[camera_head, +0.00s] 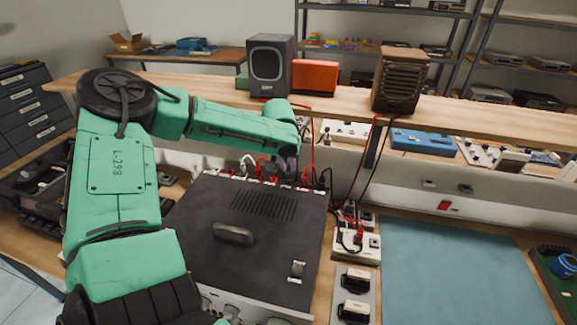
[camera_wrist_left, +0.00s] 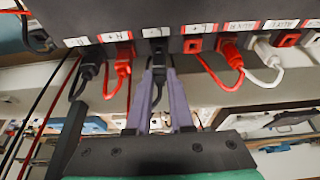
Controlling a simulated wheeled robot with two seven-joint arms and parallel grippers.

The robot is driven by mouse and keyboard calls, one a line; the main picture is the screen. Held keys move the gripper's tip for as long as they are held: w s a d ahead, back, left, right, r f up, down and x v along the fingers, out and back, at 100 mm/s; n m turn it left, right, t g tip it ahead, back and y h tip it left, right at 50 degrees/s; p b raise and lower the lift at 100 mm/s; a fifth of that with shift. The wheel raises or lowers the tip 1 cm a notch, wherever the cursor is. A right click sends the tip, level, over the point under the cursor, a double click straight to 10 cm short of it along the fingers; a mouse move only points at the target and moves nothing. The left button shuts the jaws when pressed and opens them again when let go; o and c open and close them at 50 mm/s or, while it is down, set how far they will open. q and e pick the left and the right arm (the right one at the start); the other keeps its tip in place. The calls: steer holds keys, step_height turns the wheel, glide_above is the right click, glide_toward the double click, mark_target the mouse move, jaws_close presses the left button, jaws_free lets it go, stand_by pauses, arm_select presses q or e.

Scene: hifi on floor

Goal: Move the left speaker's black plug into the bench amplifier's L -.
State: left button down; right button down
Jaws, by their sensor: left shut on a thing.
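The bench amplifier (camera_head: 255,245) is a wide dark box on the bench with a row of labelled sockets along its far edge. My left gripper (camera_head: 287,172) is at that edge. In the left wrist view its fingers (camera_wrist_left: 159,88) are shut on a black plug (camera_wrist_left: 158,66). The plug points at a socket under a white label (camera_wrist_left: 155,32); I cannot tell how far in it sits or read the label surely. Another black plug (camera_wrist_left: 88,70) and a red plug (camera_wrist_left: 123,62) are beside it. The grey left speaker (camera_head: 270,65) stands on the shelf. My right gripper is not in view.
A red plug (camera_wrist_left: 230,54) and a white plug (camera_wrist_left: 263,52) crowd the same row. A brown speaker (camera_head: 401,78) stands on the shelf (camera_head: 345,100). Cables hang down to a small white box (camera_head: 356,245). The blue-grey mat (camera_head: 450,275) is clear.

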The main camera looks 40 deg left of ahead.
arm_select(q)
steer(key=shift+f, duration=0.1)
stand_by(0.4)
steer(key=shift+f+b, duration=0.85)
stand_by(2.1)
steer(key=c, duration=0.7)
jaws_free()
steer(key=shift+r, duration=0.1)
steer(key=p+v, duration=0.2)
steer(key=v, duration=0.4)
steer(key=w+p+v, duration=0.1)
steer(key=v, duration=0.5)
steer(key=a+p+v, duration=0.1)
steer(key=p+v, duration=0.1)
steer(key=v, duration=0.5)
steer(key=shift+w+r+p, duration=0.35)
steer(key=shift+r, duration=0.05)
